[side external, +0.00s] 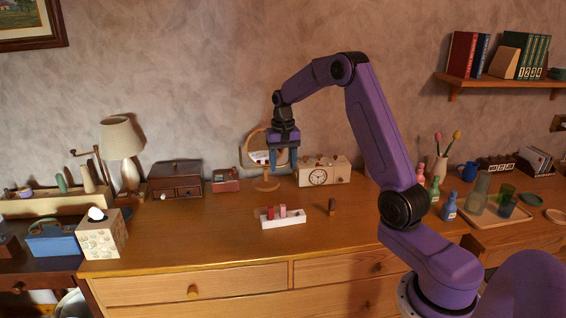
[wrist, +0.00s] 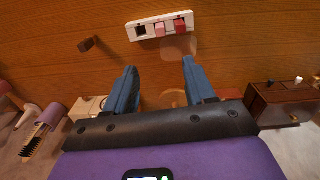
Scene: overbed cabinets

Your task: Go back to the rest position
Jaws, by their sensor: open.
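My gripper (side external: 284,158) hangs over the wooden dresser top, pointing down, with its blue fingers apart and nothing between them. In the wrist view the open fingers of my gripper (wrist: 158,82) frame bare wood and part of the round mirror behind. A white holder (side external: 283,220) stands on the dresser top below and in front of the gripper, apart from it. It holds a pink and a red piece and also shows in the wrist view (wrist: 147,32), where one slot looks empty. A small brown block (side external: 332,206) stands alone right of the holder.
A round mirror (side external: 266,183) stands just behind the gripper. A white clock box (side external: 324,172) is to its right, a dark wooden chest (side external: 175,180) to its left.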

